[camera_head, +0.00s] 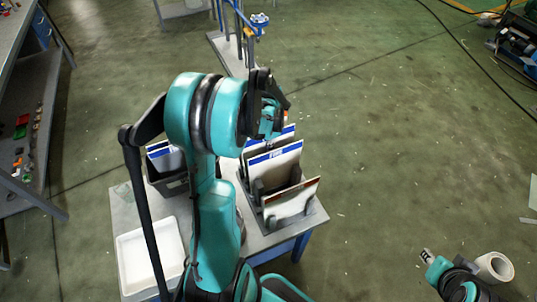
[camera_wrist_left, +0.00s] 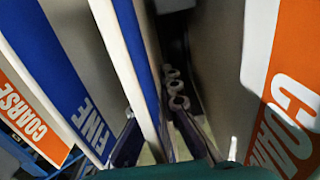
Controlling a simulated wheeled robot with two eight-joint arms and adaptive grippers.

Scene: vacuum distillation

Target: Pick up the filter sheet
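Filter sheets stand upright in a rack on the small table. In the head view one pale sheet has a blue label band (camera_head: 275,156), and the nearest one (camera_head: 291,205) has a reddish top edge. In the left wrist view a sheet marked FINE (camera_wrist_left: 75,90) and orange COARSE sheets (camera_wrist_left: 290,115) stand close by. My left gripper (camera_head: 272,122) points down over the rack's far end. Its dark fingers (camera_wrist_left: 160,142) look apart, with a thin blue-and-white sheet edge (camera_wrist_left: 135,60) between them; contact is unclear. My right gripper (camera_head: 428,257) is low at the right, away from the table.
A dark bin (camera_head: 170,183) with blue-labelled sheets and a white tray (camera_head: 150,258) stand on the table's left side. Shelving (camera_head: 40,110) stands at the left; the floor at the right is mostly clear.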

